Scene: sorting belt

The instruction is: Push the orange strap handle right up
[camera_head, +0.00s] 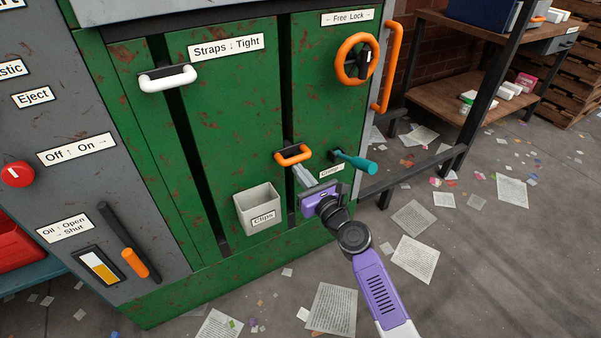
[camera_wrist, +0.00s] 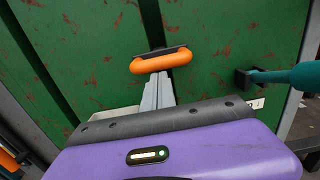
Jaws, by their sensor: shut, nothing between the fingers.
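The orange strap handle (camera_head: 293,154) sits low in the right-hand black slot of the green machine front (camera_head: 230,100). It also shows in the wrist view (camera_wrist: 158,62), as a horizontal bar just beyond my fingertips. My gripper (camera_head: 300,172) is shut and empty. Its fingertips are just below the orange handle; in the wrist view the fingers (camera_wrist: 158,92) point at its underside. I cannot tell whether they touch it. The slot runs upward from the handle toward the "Straps ↓ Tight" label (camera_head: 226,47). A white handle (camera_head: 168,78) sits high in the left-hand slot.
A teal lever (camera_head: 355,161) sticks out close to the right of my gripper. A grey Clips bin (camera_head: 258,208) hangs at lower left. An orange wheel (camera_head: 357,59) and a vertical orange bar (camera_head: 386,68) are at upper right. The slot above the orange handle is clear.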

